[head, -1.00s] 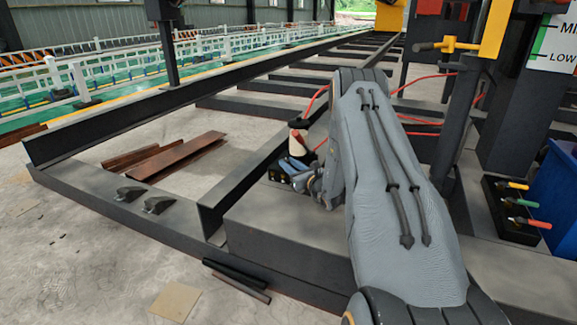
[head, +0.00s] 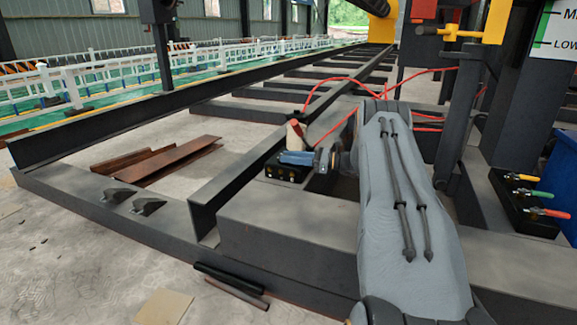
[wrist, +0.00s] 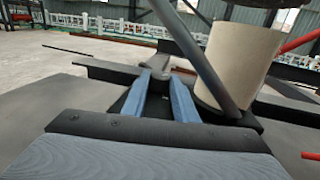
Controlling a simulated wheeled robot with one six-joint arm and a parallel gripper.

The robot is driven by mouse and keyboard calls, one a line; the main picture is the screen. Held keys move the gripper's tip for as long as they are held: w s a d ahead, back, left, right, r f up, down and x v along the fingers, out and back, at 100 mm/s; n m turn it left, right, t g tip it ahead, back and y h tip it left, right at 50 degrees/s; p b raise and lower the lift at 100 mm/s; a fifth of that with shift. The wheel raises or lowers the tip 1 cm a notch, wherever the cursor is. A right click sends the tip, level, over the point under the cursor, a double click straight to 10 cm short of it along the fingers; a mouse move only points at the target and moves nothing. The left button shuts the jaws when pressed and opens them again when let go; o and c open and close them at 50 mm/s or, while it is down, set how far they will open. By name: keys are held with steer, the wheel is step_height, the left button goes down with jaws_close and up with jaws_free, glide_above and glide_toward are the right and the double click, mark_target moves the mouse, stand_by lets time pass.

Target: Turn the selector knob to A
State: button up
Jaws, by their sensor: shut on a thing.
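A small black box (head: 283,172) with yellow marks on its front sits on the dark steel beam, in the middle of the head view. My gripper (head: 294,158) reaches over it from the right, its blue fingers lying level at the box top. In the wrist view my gripper (wrist: 158,80) has its two blue fingers closed around a small grey rounded piece, the selector knob (wrist: 155,74). The fingers hide most of the knob, and its pointer and the letter A cannot be made out. In the head view the knob is hidden.
A beige cylinder (head: 295,135) stands close behind the fingers; it also shows large in the wrist view (wrist: 240,65). Red hoses (head: 350,82) loop behind. At right are coloured-handled levers (head: 530,195) and a blue bin (head: 565,185). Brown steel pieces (head: 160,160) lie on the floor left.

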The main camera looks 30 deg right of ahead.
steer(key=shift+w+d+n+g+y+b, duration=0.1)
steer(key=shift+n+g+y+b, duration=0.55)
steer(key=shift+b, duration=0.2)
steer(key=o, duration=1)
steer(key=shift+o, duration=0.2)
steer(key=shift+r+m+h+p, duration=0.15)
steer(key=shift+m+h+p, duration=0.1)
steer(key=shift+p, duration=0.2)
